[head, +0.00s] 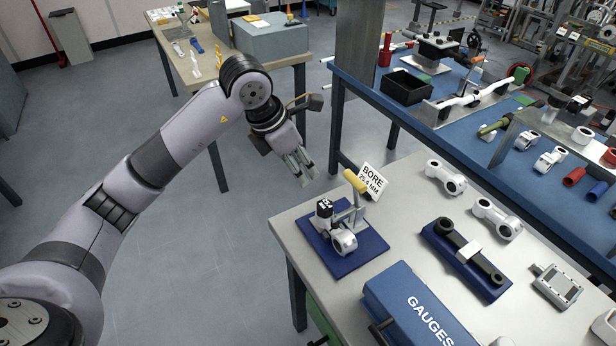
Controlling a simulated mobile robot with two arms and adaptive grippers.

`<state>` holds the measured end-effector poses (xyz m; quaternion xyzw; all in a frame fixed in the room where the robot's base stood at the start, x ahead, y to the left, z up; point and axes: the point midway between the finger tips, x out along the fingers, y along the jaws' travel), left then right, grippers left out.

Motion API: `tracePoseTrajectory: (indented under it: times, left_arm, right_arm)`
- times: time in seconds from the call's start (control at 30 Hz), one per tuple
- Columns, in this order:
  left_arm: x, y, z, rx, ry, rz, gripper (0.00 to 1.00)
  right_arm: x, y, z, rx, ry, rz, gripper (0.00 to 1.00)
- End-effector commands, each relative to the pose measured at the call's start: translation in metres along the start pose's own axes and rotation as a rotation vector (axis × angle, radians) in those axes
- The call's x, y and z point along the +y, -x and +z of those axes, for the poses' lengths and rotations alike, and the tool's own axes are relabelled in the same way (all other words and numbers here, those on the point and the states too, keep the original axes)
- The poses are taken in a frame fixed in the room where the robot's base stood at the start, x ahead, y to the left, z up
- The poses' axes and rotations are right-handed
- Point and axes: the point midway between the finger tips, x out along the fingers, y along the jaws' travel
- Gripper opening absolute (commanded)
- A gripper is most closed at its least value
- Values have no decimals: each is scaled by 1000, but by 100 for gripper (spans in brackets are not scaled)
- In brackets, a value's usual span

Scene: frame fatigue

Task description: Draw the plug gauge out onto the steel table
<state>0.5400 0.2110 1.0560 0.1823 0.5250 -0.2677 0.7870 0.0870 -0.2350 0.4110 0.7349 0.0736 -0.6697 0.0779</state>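A steel-topped table (400,216) stands at the lower middle. On it, a blue mat (365,250) carries a fixture (355,215) with a yellow handle, holding a white ringed part (343,241). A small black-and-white block (324,209) stands against the white part. It may be the plug gauge's handle, but I cannot tell surely; any shaft inside the bore is hidden. My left gripper (308,178) points down beyond the table's far left edge, above and apart from the fixture. Its fingers look parted and empty. My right gripper is out of view.
A "BORE 25.4 MM" card (372,181) stands behind the fixture. A blue GAUGES box (395,290), a dark rod in a blue tray (432,236) and white rods (445,177) share the table. A blue bench (400,118) lies behind. Bare steel separates these items.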

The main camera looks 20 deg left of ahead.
Motion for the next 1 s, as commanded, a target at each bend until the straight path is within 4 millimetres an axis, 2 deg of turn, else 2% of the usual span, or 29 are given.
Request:
tracePoseTrajectory:
  times: [0.17, 0.7, 0.8, 1.0]
  left_arm:
    - [-2, -24, -1, 5, -1, -5, 39]
    - [-3, -130, 0, 2, 1, -7, 39]
    - [-3, -147, 0, 2, 0, -6, 39]
    - [-2, -166, 0, 0, -1, -4, 39]
  right_arm:
    - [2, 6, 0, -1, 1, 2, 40]
    - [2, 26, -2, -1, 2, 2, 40]
    - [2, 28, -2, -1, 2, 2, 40]
    - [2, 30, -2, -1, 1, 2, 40]
